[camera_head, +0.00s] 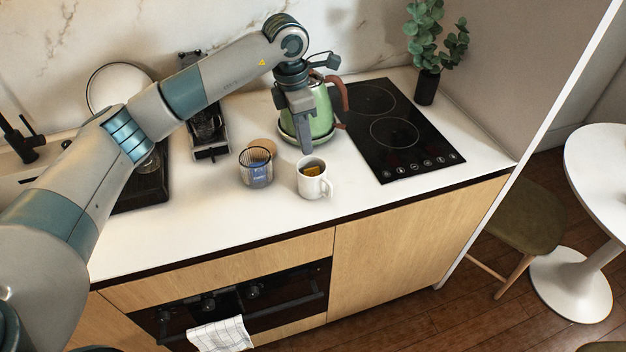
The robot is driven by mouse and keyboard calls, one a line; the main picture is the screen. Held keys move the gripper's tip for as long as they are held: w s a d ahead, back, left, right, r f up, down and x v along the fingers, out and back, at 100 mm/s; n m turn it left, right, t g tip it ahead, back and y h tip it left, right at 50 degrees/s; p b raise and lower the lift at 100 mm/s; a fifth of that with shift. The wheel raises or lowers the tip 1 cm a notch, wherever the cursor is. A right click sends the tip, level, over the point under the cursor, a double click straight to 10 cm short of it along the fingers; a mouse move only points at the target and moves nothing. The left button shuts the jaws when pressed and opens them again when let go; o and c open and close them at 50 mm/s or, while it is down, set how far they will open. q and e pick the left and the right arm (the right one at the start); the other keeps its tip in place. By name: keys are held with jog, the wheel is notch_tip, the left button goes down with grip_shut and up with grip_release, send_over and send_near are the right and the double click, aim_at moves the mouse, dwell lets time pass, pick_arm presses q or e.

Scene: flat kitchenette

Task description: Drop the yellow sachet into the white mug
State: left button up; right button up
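The white mug (313,188) stands on the counter near its front edge, handle to the right. My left gripper (307,150) points down just above and behind the mug, in front of the green kettle. Its fingers show edge-on, so I cannot tell whether they are open or shut. The fingertip looks slightly apart from the sachet. My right gripper is not in view.
A dark wire holder (257,168) with blue packets stands left of the mug. The green kettle (321,112) is right behind my gripper. A black cooktop (400,135) lies to the right, and a coffee machine (208,140) stands behind left. The counter front left is clear.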

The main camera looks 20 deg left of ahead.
pick_arm(q)
notch_tip(320, 180, up, 17)
jog(key=s+a+b, duration=0.1)
jog(key=b, duration=0.4)
jog(key=shift+a+r+b, duration=0.15)
jog(key=shift+a+b, duration=0.15)
jog(key=shift+a, duration=0.05)
jog(key=shift+s, duration=0.1)
dwell(0.3)
dwell(0.4)
